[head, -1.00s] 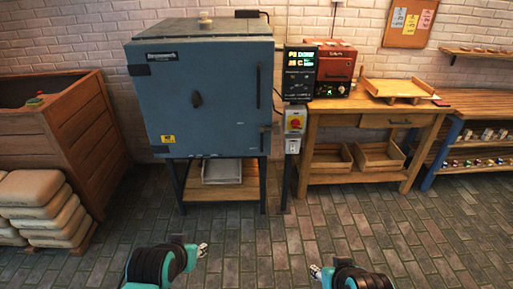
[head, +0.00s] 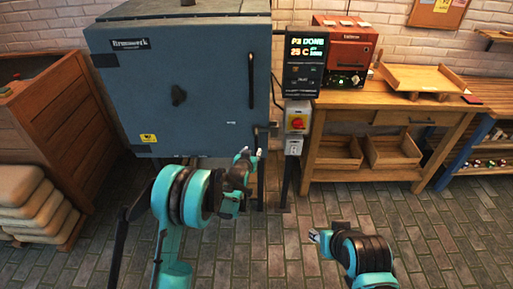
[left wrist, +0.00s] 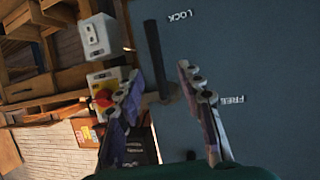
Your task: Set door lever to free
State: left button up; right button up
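The kiln (head: 205,85) is a blue-grey cabinet with its door shut. In the left wrist view, a dark door lever (left wrist: 156,58) is on its face, with the word LOCK (left wrist: 180,16) near the lever's far end and the word FREE (left wrist: 232,99) off to the right. The lever's bar points toward the LOCK side. My left gripper (left wrist: 165,95) is open, its fingers apart on either side of the lever's near end; contact cannot be told. It also shows in the head view (head: 247,155), below the kiln's lower right. My right gripper (head: 318,236) is low over the floor, its opening unclear.
A control post with a display (head: 305,62), a red-and-yellow switch (head: 297,121) and a socket box (head: 293,146) stands just right of the kiln. A wooden table (head: 350,103) is further right. A wooden crate (head: 40,125) stands left. The brick floor in front is open.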

aim_at(256, 148)
pick_arm(q)
jog(key=x, duration=0.2)
jog(key=b+x, duration=0.1)
jog(key=x, duration=0.2)
jog(key=f+b+x, duration=0.1)
jog(key=x, duration=0.2)
jog(key=shift+s+d, duration=0.2)
jog(key=shift+s, duration=0.05)
jog(key=shift+w+d+f+b, duration=0.1)
jog(key=shift+w+b, duration=0.25)
jog(key=shift+w, duration=0.1)
grip_shut()
